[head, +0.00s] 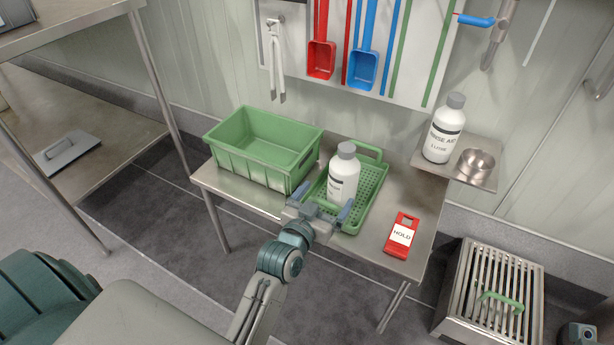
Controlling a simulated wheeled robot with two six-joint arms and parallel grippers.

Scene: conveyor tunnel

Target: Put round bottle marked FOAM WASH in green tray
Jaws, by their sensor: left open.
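A white round bottle (343,176) with a grey cap stands upright in the green tray (374,190), a shallow perforated tray with a handle, on the steel table. Its label faces me, but the print is too small to read and its lower part is partly hidden by my gripper. My left gripper (324,205) is open at the near edge of the tray, with its blue-grey fingers on either side of the bottle's lower part. I cannot tell whether they touch it. My right gripper is not in view.
A deep green crate (262,148) stands left of the tray. A red HOLD tag (401,236) lies at the table's right. Another white bottle (443,130), apparently marked RINSE AID, and a steel bowl (475,165) stand on a wall shelf. A slatted steel box (490,290) is at lower right.

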